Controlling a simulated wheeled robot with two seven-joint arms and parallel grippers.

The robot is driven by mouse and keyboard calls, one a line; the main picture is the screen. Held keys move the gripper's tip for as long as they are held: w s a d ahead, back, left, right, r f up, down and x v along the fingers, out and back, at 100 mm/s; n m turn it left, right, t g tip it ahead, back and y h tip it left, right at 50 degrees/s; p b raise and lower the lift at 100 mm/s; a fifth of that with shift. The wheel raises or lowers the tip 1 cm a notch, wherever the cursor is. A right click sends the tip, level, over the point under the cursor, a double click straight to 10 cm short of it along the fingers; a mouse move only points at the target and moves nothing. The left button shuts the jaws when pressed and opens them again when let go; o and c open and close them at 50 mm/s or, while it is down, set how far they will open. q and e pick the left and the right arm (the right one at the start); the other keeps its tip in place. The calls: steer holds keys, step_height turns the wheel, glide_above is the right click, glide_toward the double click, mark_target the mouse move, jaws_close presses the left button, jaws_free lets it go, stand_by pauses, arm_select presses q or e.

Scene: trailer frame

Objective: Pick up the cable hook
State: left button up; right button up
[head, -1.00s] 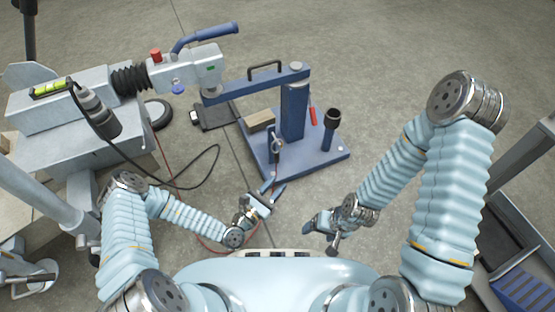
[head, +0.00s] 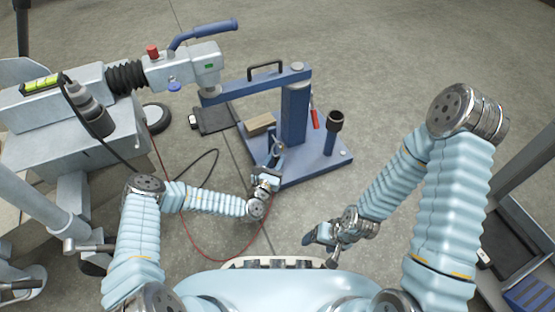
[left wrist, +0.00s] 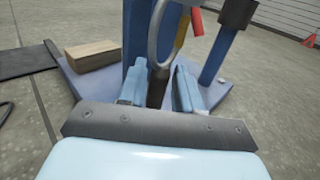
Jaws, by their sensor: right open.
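The cable hook, a grey metal loop (left wrist: 163,38) on a dark stem (left wrist: 156,92), stands in front of the blue stand in the left wrist view. It also shows small in the head view as a grey loop (head: 278,149). My left gripper (left wrist: 159,80) is open at the hook, with one blue finger on each side of the dark stem; contact is not clear. In the head view my left gripper (head: 270,174) is beside the stand's front edge, partly hiding the stem. My right gripper (head: 318,236) is open and empty, apart from the stand.
The blue stand (head: 325,166) has an upright post (head: 294,112), a dark-topped holder (head: 335,125) and a wooden block (head: 260,123). The trailer coupling (head: 195,68) is at the left. A red cable (head: 195,240) hangs near my left arm.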

arm_select(q)
steer(key=shift+x, duration=0.8)
jaws_close()
arm_select(e)
steer(key=shift+f, duration=0.25)
arm_select(q)
steer(key=shift+r, duration=0.15)
arm_select(e)
steer(key=shift+r, duration=0.1)
